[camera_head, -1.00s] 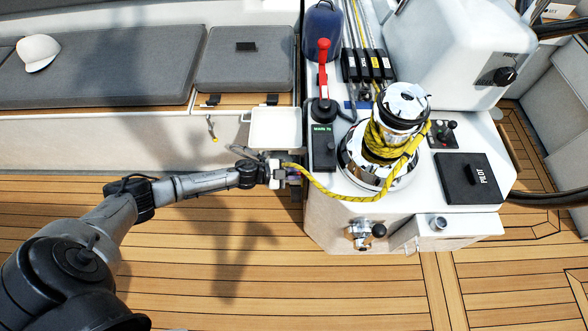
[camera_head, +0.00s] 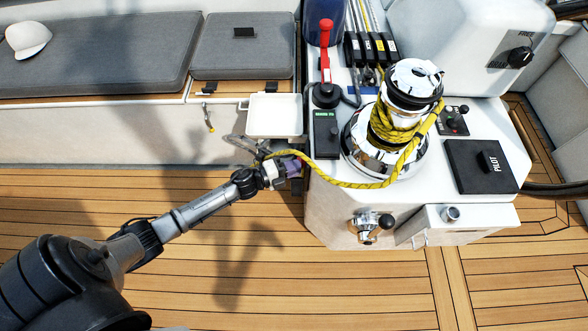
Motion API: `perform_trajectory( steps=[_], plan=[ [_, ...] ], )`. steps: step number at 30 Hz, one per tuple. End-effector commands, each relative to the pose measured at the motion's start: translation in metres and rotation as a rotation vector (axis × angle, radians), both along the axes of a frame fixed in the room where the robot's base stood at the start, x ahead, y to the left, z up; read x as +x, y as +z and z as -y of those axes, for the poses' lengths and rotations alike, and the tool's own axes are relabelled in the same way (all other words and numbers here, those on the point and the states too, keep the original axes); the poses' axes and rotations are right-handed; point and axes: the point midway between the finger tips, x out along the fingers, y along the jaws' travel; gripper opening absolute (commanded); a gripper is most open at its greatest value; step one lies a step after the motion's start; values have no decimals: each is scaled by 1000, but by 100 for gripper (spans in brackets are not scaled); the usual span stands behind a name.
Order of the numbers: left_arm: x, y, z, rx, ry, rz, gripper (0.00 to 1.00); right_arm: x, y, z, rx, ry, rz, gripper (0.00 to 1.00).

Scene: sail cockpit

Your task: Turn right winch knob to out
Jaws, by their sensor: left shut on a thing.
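The chrome winch (camera_head: 387,140) stands on the white console, wrapped in yellow rope (camera_head: 350,184). A chrome fitting with a black ball knob (camera_head: 385,221) is on the console's front face. Another black knob (camera_head: 520,56) sits on the white pod at upper right. I cannot tell which one is the right winch knob. My left gripper (camera_head: 290,167) is at the console's left side, by the rope's tail. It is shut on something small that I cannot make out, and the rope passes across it. It is apart from both knobs. My right gripper is not in view.
A red-handled lever (camera_head: 326,55) and a small black box (camera_head: 326,135) stand left of the winch. A white tray (camera_head: 275,130) projects from the seat front. A black PILOT panel (camera_head: 480,167) lies right of the winch. The wooden deck (camera_head: 300,290) before the console is clear.

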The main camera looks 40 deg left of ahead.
Motion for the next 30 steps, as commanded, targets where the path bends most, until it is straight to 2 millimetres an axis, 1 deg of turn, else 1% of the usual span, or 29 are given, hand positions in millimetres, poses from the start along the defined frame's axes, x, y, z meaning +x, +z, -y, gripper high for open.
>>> perform_trajectory(
  steps=[1, 9, 27, 28, 30],
  plan=[
    [0, -5, 1, 15, 0, 19, 0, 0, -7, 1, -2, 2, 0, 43],
    [0, -5, 1, 81, -1, 94, 0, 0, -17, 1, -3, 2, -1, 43],
    [0, -4, 1, 105, -2, 119, 0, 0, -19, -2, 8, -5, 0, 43],
    [0, -4, 1, 105, -2, 119, 14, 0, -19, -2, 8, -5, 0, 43],
    [0, -4, 1, 104, -2, 119, 20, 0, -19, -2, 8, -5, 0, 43]
  ],
)
